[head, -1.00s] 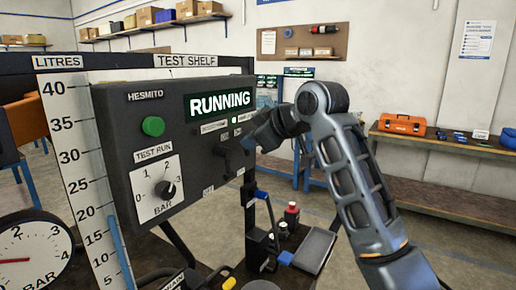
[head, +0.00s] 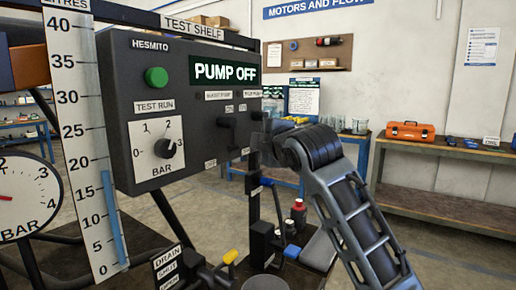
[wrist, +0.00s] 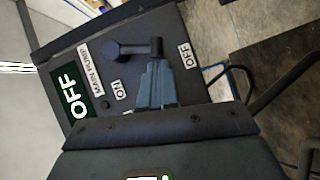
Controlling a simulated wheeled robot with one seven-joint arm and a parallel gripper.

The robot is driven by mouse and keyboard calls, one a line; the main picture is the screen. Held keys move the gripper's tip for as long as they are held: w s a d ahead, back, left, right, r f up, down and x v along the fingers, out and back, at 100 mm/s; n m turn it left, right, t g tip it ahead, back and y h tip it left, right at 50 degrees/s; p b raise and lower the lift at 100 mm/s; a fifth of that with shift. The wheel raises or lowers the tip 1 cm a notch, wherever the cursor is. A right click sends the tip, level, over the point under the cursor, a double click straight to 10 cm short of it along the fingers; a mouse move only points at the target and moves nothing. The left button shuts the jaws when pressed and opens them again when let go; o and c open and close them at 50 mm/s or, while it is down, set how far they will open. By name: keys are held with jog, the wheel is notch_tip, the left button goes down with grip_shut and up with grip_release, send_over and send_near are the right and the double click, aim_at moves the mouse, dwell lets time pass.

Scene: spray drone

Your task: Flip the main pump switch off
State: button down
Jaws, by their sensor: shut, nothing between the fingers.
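The dark control box (head: 205,170) carries a display (head: 223,70) that reads PUMP OFF. The main pump switch (wrist: 132,49) is a black lever in the wrist view. Its handle points toward the OFF label (wrist: 185,55), away from the ON label (wrist: 118,90). My gripper (wrist: 155,68) is shut, with its fingertips right at the handle end of the lever; I cannot tell if they touch. In the head view my gripper (head: 266,140) is at the box's right edge and hides part of this switch. A second black lever (head: 227,130) hangs to its left.
A bench with an orange toolbox (head: 410,131) is at the right.

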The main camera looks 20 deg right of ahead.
jog(key=n+t+b, duration=0.1)
jog(key=w+d+f+n+b, duration=0.1)
jog(key=b, duration=0.1)
jog(key=shift+d+f+n+t, duration=0.1)
jog(key=shift+f+n+t, duration=0.2)
jog(key=shift+t, duration=0.1)
dwell(0.5)
